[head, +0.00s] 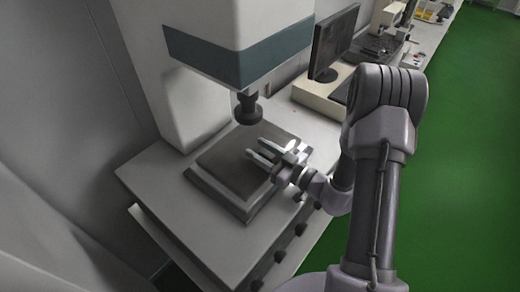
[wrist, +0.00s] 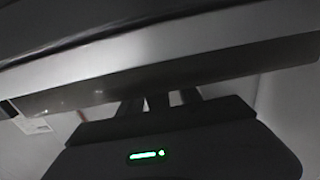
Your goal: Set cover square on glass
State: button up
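My gripper (head: 257,149) is over the flat dark stage plate (head: 228,165) of a tall machine, near its right side, below and to the right of the machine's black lens barrel (head: 247,108). Its two pale fingers are apart, with nothing visible between them. I cannot tell whether the fingertips touch the plate. In the wrist view the gripper body (wrist: 170,140) with a green light fills the bottom, and its dark fingers point at a pale band. I cannot make out the cover square or the glass in either view.
The machine's head (head: 240,50), with a teal band, overhangs the plate closely. A light bench (head: 150,175) surrounds the base. A monitor (head: 333,42) and other instruments stand behind at the upper right. Green floor (head: 460,150) is open on the right.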

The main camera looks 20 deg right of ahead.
jog(key=shift+s+a+f, duration=0.1)
jog(key=shift+s+f, duration=0.05)
jog(key=shift+f, duration=0.15)
